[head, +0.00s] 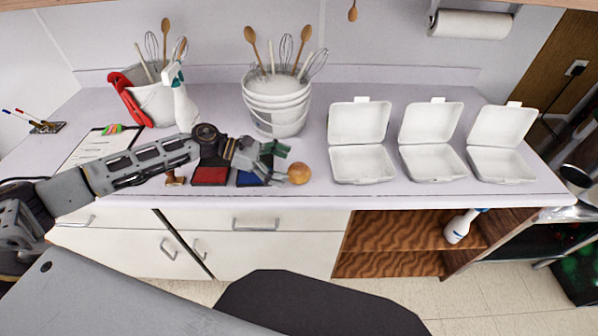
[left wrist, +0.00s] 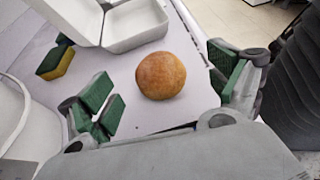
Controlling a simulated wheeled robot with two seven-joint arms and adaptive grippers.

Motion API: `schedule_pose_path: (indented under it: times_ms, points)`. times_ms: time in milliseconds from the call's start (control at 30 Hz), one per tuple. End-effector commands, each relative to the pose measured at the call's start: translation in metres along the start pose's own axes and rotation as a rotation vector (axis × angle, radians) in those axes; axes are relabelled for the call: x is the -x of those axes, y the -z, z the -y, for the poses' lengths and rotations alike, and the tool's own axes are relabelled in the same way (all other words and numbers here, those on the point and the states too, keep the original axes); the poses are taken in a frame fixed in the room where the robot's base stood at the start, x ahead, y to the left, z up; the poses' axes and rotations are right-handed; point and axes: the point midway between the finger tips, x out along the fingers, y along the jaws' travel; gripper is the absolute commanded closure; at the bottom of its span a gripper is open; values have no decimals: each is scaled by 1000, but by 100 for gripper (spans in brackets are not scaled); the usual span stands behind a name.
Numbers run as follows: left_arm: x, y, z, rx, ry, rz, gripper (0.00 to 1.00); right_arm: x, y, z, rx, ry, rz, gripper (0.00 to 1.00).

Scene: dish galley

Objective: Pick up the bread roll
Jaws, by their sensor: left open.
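The bread roll (head: 299,173) is round and golden brown. It sits on the light counter near the front edge, left of the nearest open white box. My left gripper (head: 281,163) reaches in from the left just beside the roll. In the left wrist view the roll (left wrist: 161,75) lies ahead of and between the two green-padded fingers (left wrist: 168,95), which are spread wide and hold nothing. I cannot tell whether either finger touches it. My right gripper does not show.
Three open white boxes (head: 362,165) stand to the right. A bucket of utensils (head: 277,110) stands behind the gripper. Red (head: 210,176) and blue (head: 250,179) pads lie under my left arm. A yellow-green sponge (left wrist: 55,62) shows in the wrist view.

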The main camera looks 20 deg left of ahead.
Motion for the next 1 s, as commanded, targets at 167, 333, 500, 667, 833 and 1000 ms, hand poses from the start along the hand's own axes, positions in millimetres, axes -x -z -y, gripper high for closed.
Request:
schedule_pose_path:
  times_ms: [167,333,500,667,833,1000]
  points:
    - [-1,0,0,0,0,0,9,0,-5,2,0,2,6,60]
    - [-1,0,0,0,0,0,9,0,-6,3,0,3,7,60]
    - [-4,0,-1,0,0,0,9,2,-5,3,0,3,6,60]
    - [-15,0,-3,0,1,1,9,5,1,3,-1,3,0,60]
    - [-28,0,-5,0,1,1,9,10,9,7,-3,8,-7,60]
    - [-43,2,-6,0,0,1,9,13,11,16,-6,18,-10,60]
